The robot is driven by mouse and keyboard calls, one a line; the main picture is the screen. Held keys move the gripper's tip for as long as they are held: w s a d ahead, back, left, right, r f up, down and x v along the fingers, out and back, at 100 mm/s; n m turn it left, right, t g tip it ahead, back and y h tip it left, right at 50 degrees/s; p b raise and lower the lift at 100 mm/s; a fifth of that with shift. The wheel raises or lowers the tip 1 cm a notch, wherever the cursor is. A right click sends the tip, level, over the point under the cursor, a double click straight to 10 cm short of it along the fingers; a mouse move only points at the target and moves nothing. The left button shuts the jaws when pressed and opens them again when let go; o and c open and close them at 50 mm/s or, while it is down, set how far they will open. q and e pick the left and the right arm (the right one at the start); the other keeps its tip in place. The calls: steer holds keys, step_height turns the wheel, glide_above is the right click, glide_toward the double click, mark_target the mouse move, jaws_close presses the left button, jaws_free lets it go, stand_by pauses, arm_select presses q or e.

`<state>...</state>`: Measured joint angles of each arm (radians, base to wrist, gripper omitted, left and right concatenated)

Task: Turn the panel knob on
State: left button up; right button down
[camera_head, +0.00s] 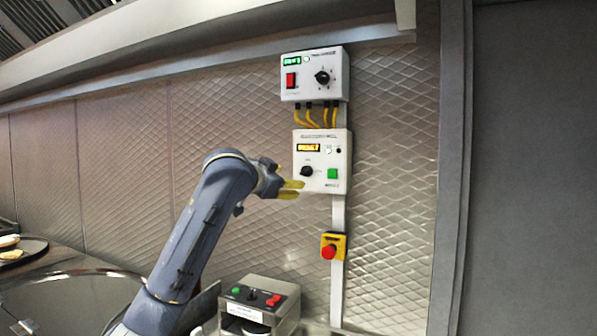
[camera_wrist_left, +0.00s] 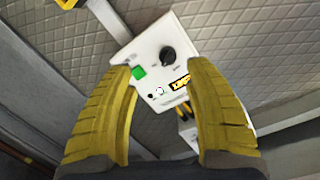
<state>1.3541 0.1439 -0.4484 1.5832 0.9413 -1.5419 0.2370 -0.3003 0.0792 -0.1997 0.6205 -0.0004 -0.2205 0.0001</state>
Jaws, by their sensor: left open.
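The lower white wall panel (camera_head: 342,150) has a lit yellow display, a black knob (camera_head: 306,171) and a green square button (camera_head: 332,173). My left gripper (camera_head: 291,189) has its yellow fingertips just below and left of that knob. In the left wrist view the same panel shows between the open, empty fingers (camera_wrist_left: 160,100). There the black knob (camera_wrist_left: 167,56) is beyond the fingertips and apart from them. The upper white panel (camera_head: 308,65) has a green display, a red switch and another black knob (camera_head: 322,77). My right gripper is not in view.
Yellow cables (camera_head: 318,115) join the two panels. A red emergency button on a yellow box (camera_head: 333,246) is below them. A dark plate (camera_head: 25,251) is at far left.

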mark_target(303, 171)
arm_select(q)
steer(key=shift+s+a+r+n+t+h, duration=0.65)
steer(key=shift+s+a+n, duration=0.95)
steer(key=shift+n, duration=2.6)
steer(key=x, duration=1)
steer(key=d+x, duration=0.1)
steer(key=x, duration=0.5)
steer(key=shift+s+d, duration=0.1)
steer(key=shift+s, duration=0.1)
steer(key=shift+c, duration=0.2)
